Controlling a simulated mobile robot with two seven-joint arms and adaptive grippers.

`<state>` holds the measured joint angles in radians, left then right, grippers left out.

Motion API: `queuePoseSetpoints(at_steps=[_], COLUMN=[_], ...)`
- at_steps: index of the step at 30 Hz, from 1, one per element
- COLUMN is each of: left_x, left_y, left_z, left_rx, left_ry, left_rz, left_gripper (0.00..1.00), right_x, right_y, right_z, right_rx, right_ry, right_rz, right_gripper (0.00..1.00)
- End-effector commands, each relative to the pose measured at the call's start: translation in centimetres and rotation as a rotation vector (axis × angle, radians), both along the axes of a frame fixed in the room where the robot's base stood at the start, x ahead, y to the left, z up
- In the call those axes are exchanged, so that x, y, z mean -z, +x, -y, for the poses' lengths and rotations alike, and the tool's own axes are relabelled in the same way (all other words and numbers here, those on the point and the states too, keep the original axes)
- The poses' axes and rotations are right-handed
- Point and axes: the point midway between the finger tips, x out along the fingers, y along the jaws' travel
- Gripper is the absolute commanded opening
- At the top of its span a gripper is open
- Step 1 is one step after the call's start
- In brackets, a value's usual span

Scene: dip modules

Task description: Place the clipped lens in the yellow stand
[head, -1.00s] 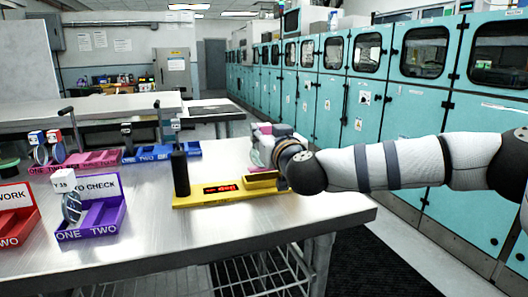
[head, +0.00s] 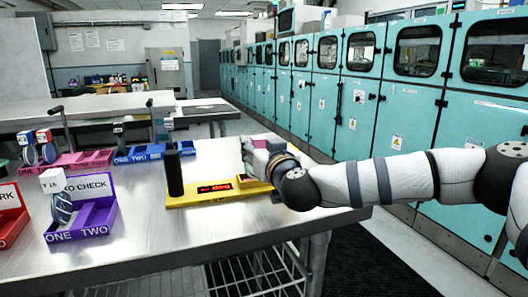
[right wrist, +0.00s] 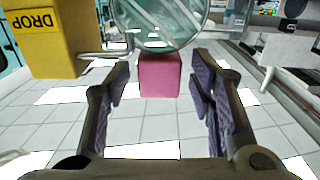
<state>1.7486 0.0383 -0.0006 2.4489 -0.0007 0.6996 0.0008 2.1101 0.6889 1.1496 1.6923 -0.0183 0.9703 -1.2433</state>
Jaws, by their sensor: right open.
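A round clear lens (right wrist: 158,20) with a pink block-shaped clip (right wrist: 160,76) is in front of my right gripper (right wrist: 159,84). The fingers stand open on both sides of the clip, with gaps showing. In the head view the lens (head: 247,152) and gripper (head: 271,152) are over the right end of the yellow stand (head: 190,197). The stand has a black post and a red display. In the right wrist view, a metal rod beside the stand's yellow block (right wrist: 47,52) reaches the lens's edge; I cannot tell if they touch. My left gripper is not in view.
A purple tray (head: 97,222) holding a white-clipped lens (head: 62,207) and a red tray (head: 10,222) are at the left. Pink (head: 85,160) and blue (head: 140,153) trays are behind. The metal table (head: 150,248) is clear in front of the stand.

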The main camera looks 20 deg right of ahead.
Motion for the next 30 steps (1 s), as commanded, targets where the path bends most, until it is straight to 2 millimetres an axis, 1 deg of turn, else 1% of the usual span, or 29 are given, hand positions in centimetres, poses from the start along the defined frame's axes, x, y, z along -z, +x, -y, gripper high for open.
queuePoseSetpoints(at_steps=[2, 5, 9, 12, 15, 19, 30], left_x=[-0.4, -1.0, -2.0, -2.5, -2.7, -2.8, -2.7], left_y=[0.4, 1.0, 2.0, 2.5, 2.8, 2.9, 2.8], left_z=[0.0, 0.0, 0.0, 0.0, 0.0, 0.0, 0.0], left_rx=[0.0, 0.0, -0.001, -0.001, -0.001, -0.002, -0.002], left_ry=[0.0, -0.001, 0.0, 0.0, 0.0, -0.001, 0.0], left_rz=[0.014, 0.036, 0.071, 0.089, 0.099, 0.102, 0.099], left_gripper=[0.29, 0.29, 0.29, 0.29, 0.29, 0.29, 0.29], right_x=[-0.4, -0.8, -1.0, -0.8, -0.5, -0.2, 0.0], right_y=[-1.2, -3.6, -7.4, -9.7, -11.2, -12.0, -12.0], right_z=[0.0, 0.0, -0.1, -0.1, -0.1, -0.1, -0.1], right_rx=[-0.002, -0.002, -0.004, -0.003, -0.001, 0.0, 0.0], right_ry=[-0.001, 0.0, -0.001, 0.0, 0.0, 0.001, 0.001], right_rz=[0.004, 0.008, 0.011, 0.009, 0.006, 0.002, 0.0], right_gripper=[0.49, 0.49, 0.49, 0.49, 0.49, 0.49, 0.49])
